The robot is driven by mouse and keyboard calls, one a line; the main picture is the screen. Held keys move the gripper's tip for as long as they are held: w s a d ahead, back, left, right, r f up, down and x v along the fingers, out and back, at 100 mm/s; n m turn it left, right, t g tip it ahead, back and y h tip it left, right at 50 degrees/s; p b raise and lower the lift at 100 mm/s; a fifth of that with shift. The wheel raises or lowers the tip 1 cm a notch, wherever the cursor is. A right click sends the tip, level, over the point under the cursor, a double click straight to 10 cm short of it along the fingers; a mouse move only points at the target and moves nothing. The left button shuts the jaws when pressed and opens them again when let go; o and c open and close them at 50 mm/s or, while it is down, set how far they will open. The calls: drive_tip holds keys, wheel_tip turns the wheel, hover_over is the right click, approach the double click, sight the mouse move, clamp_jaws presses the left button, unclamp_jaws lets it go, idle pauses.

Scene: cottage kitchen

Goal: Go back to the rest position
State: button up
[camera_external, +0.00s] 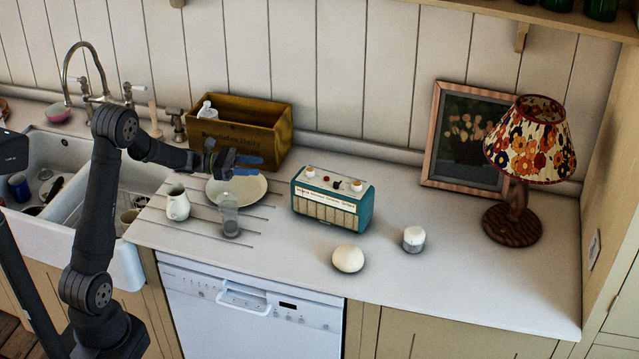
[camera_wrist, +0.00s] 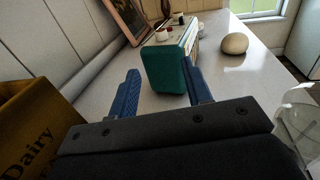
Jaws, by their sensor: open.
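My gripper (camera_external: 246,165) is at the end of my arm, above the counter (camera_external: 455,272), over the back of the white plate (camera_external: 262,188) and in front of the wooden box. In the wrist view its two blue fingers (camera_wrist: 158,92) are spread apart, and nothing is held between them. The teal radio (camera_external: 331,201) stands to the right of the gripper in the external view. In the wrist view the radio (camera_wrist: 168,66) shows beyond and between the fingers, apparently not touched.
The wooden box (camera_external: 240,122) holds a clear bottle. A white jug (camera_external: 177,204) and a glass (camera_external: 229,215) stand near the plate. A white round object (camera_external: 348,258), a small white jar (camera_external: 414,239) and a lamp (camera_external: 513,225) are to the right. The sink (camera_external: 65,235) is left.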

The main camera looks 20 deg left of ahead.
sight(302, 174)
drive_tip(key=w+d, duration=0.1)
drive_tip(key=d, duration=0.4)
drive_tip(key=w+d, duration=0.1)
drive_tip(key=d, duration=0.4)
drive_tip(key=w+d, duration=0.1)
drive_tip(key=d, duration=0.4)
drive_tip(key=shift+a, duration=0.1)
